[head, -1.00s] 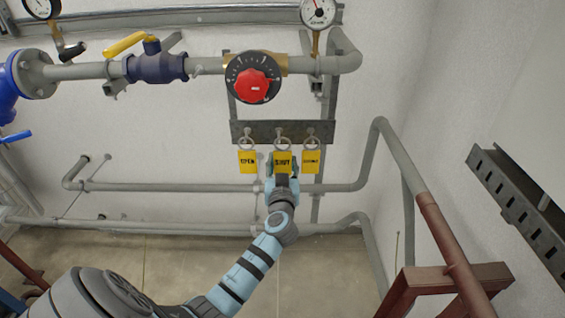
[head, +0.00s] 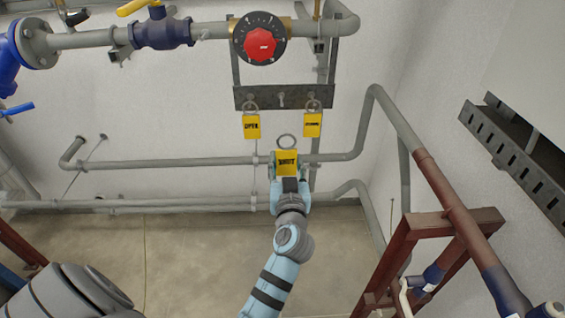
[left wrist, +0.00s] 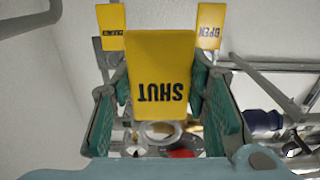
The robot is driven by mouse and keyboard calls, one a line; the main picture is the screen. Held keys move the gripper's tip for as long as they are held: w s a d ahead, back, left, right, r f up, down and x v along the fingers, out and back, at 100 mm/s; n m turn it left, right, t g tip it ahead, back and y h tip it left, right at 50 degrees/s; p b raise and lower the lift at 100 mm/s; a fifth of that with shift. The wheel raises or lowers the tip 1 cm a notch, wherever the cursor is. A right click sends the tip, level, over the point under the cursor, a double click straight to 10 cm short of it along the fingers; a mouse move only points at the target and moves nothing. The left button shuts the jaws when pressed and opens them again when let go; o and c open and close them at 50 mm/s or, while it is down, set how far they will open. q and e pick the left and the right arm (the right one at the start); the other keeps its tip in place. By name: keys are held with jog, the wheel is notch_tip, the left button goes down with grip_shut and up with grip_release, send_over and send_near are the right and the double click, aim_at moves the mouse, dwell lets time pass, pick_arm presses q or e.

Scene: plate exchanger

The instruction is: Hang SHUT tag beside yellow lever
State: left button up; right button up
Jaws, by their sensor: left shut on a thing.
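The yellow SHUT tag (head: 287,157) is held by my left gripper (head: 288,168), in front of the wall pipes and below the tag rack. Its ring (head: 287,141) points up, off any hook. In the left wrist view the SHUT tag (left wrist: 160,75) sits between the green finger pads, lettering upside down. The yellow lever (head: 137,7) is at the top left, above a blue valve (head: 162,32); its top is cut off by the frame. No hook beside the lever can be made out clearly. My right gripper is not in view.
The rack (head: 262,97) still carries the OPEN tag (head: 251,126) and another yellow tag (head: 312,125), with a bare middle hook (head: 282,99) between them. A red-knobbed dial (head: 259,43) is above. Grey pipes cross behind the gripper. A brown frame (head: 440,225) stands at right.

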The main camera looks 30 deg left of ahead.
pick_arm(q)
jog(key=shift+r, duration=0.1)
jog(key=shift+w+a, duration=0.25)
jog(key=shift+w, duration=0.05)
jog(key=shift+w+a+b, duration=0.35)
jog(key=shift+w+a, duration=0.05)
jog(key=shift+w, duration=0.2)
jog(key=b+x, duration=0.8)
jog(key=x, duration=0.7)
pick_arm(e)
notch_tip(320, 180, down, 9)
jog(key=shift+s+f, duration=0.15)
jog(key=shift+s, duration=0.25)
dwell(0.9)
pick_arm(q)
jog(key=shift+r, duration=0.1)
jog(key=p+v, duration=0.3)
jog(key=v, duration=0.5)
jog(key=shift+r, duration=0.2)
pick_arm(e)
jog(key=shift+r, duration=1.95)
